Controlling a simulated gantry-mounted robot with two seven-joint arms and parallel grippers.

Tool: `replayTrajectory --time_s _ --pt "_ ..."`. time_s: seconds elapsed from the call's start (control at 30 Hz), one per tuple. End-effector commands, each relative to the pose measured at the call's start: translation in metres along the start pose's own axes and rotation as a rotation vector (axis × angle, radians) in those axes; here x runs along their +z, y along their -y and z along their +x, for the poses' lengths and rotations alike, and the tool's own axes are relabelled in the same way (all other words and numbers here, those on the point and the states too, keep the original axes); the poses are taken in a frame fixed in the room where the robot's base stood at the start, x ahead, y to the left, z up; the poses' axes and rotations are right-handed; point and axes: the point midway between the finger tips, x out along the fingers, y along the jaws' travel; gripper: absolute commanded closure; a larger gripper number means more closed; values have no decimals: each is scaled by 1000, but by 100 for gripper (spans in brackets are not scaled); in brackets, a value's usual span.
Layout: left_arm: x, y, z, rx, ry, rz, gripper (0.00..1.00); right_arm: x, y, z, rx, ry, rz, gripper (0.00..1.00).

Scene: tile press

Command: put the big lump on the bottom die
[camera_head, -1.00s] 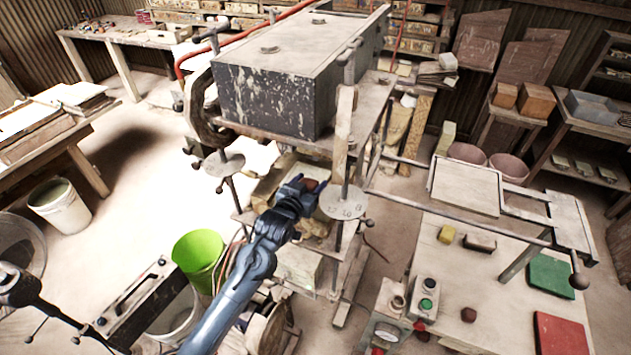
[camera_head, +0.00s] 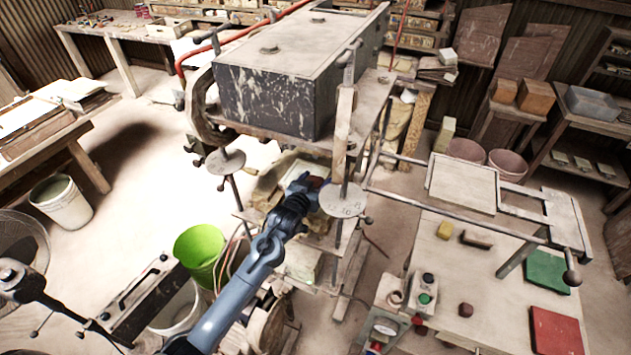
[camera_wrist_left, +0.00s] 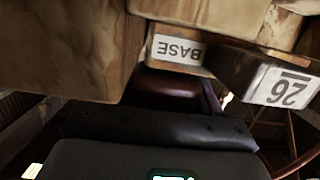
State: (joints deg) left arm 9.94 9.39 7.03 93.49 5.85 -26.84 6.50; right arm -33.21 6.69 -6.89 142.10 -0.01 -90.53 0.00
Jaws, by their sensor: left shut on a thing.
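My left gripper (camera_head: 314,184) reaches into the open gap of the press, under the dark upper block. It is shut on a dark reddish-brown lump, the big lump (camera_wrist_left: 165,88); only part of the lump shows in either view. In the left wrist view, a tan block with an upside-down BASE label (camera_wrist_left: 178,50) is just beyond the lump, and a dark block labelled 26 (camera_wrist_left: 282,86) is to its right. I cannot tell whether the lump touches them. The bottom die is mostly hidden in the head view. My right gripper is not in view.
The press's dark upper block (camera_head: 290,90) and its round plate (camera_head: 343,200) are close around my left arm. A green bucket (camera_head: 200,250) stands left of the arm. The right table (camera_head: 440,270) holds a small dark red lump (camera_head: 466,310), green and red pads and a control box.

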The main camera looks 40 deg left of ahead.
Motion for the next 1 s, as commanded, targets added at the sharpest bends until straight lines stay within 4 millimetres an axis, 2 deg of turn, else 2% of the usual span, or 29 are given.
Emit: replayTrajectory --time_s 0.17,0.2,0.33,0.73,0.87,1.0 --pt "3 0 1 0 -2 0 83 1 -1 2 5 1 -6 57" --pt "3 0 0 0 0 0 30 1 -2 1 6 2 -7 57" --pt "3 0 0 0 0 0 11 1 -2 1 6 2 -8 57" --pt "0 0 -2 0 1 0 11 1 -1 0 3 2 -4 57" --pt "1 0 -15 0 0 0 11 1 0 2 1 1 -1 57" --pt "2 0 -37 0 1 -1 11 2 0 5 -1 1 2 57"
